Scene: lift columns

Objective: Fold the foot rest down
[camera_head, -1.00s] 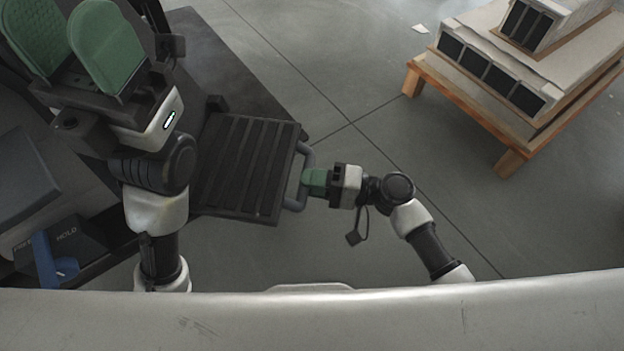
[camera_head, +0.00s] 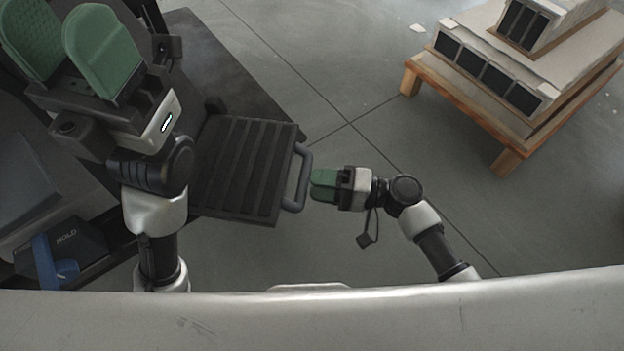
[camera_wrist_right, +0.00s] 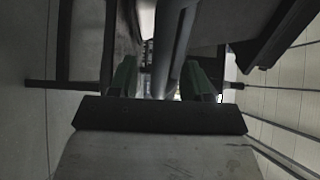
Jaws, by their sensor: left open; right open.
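The foot rest (camera_head: 240,168) is a black ribbed plate in the middle left of the head view. It looks lowered and roughly flat, with its grey bar handle (camera_head: 302,178) on its right edge. In the right wrist view a grey bar (camera_wrist_right: 173,45) shows between the two green fingers, probably the handle. My left gripper (camera_head: 62,35) is open at the top left, its green fingers wide apart and empty, away from the foot rest.
A blue lever (camera_head: 45,258) sits by a black panel marked HOLD (camera_head: 75,240) at the lower left. A wooden pallet (camera_head: 475,108) with stacked pale blocks stands at the upper right. The floor between pallet and foot rest is clear.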

